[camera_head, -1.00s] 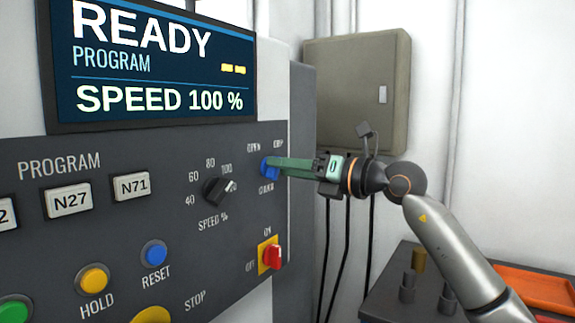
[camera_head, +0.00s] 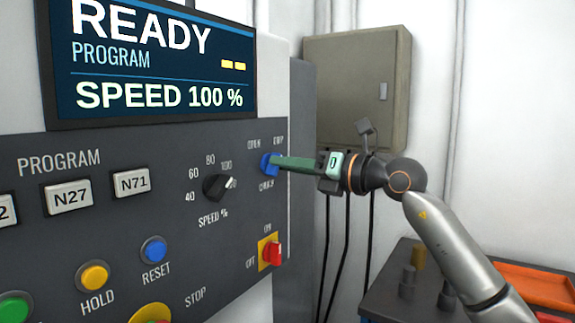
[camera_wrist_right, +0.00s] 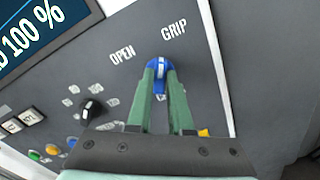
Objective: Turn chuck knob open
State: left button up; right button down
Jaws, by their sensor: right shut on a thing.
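The chuck knob is a small blue knob (camera_head: 266,165) on the dark control panel, near its right edge, below the OPEN and GRIP labels. It also shows in the right wrist view (camera_wrist_right: 157,66), with a white mark on its face. My right gripper (camera_head: 274,163) reaches in from the right, its long green fingers shut on the blue knob. In the right wrist view the fingers (camera_wrist_right: 160,75) sit on either side of the knob and partly hide it. The knob's exact pointing is hard to tell. My left gripper is not in view.
A black speed knob (camera_head: 217,188) sits left of the chuck knob. A red switch on a yellow plate (camera_head: 271,254) is below. Several coloured buttons and a display (camera_head: 150,60) fill the left. A grey wall box (camera_head: 355,90) and a table with an orange tray (camera_head: 535,287) stand right.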

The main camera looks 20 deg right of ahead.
jog(key=shift+n, duration=0.3)
jog(key=n, duration=1.1)
jog(key=shift+s+a+b, duration=0.1)
jog(key=shift+a+b, duration=0.05)
jog(key=shift+b, duration=0.25)
jog(key=shift+n, duration=0.3)
jog(key=c, duration=0.8)
grip_release()
